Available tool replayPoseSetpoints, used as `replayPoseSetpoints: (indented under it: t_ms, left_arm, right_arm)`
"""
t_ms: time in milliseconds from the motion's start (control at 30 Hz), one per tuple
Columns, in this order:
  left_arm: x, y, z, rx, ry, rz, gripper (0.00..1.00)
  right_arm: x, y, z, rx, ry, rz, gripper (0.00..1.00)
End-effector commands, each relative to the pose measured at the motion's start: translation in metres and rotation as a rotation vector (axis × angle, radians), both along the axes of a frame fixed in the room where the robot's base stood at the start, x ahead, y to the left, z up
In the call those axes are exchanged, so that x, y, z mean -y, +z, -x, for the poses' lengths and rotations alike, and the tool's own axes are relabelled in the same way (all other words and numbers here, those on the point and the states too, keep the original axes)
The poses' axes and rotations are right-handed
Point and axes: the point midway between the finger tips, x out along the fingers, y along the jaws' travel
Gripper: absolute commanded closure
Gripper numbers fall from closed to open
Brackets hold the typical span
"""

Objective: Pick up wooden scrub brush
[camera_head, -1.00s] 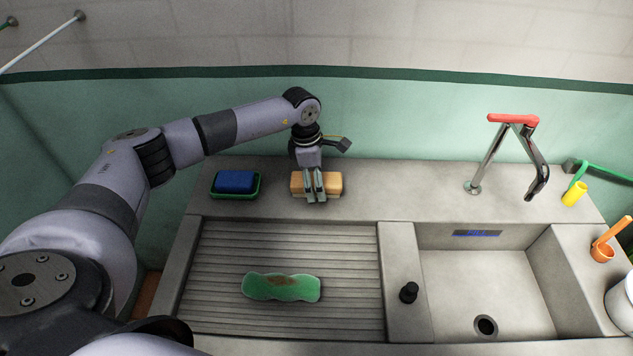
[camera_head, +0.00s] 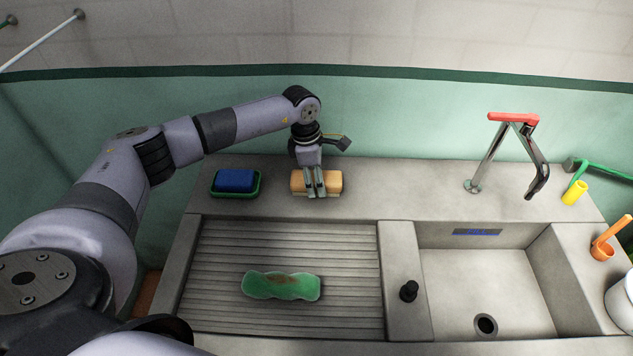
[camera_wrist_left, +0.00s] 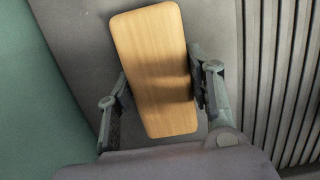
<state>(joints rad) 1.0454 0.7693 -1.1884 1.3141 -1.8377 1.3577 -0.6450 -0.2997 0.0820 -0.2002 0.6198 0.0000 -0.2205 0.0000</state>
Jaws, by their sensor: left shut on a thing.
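The wooden scrub brush (camera_head: 332,181) is a light tan block at the back ledge of the sink counter. My left gripper (camera_head: 315,192) reaches down over it from above and is shut on it. In the left wrist view the brush's smooth wooden top (camera_wrist_left: 152,60) lies between the two fingers of the left gripper (camera_wrist_left: 160,98), one along each long side. The brush's underside is hidden. My right gripper is not in view.
A blue sponge (camera_head: 236,180) sits in a green tray (camera_head: 257,192) left of the brush. A green scalloped cloth-like item (camera_head: 300,289) lies on the ribbed drainboard (camera_head: 345,250). A tap (camera_head: 515,118) rises beside the basin (camera_head: 500,285) at right.

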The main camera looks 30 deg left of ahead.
Motion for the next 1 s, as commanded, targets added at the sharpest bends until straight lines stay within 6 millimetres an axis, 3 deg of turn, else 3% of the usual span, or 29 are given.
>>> replayPoseSetpoints:
  t_ms: [267, 467, 1000]
  left_arm:
    - [0.0, 0.005, -0.001, 0.001, 0.0, 0.0, 0.83]
    - [-0.001, 0.029, -0.001, 0.005, 0.001, 0.0, 0.83]
    - [0.0, 0.162, -0.001, 0.005, 0.0, 0.001, 0.83]
  right_arm:
    - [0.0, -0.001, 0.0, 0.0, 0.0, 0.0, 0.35]
    - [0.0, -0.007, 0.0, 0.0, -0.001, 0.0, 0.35]
    - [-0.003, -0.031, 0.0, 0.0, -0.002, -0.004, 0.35]
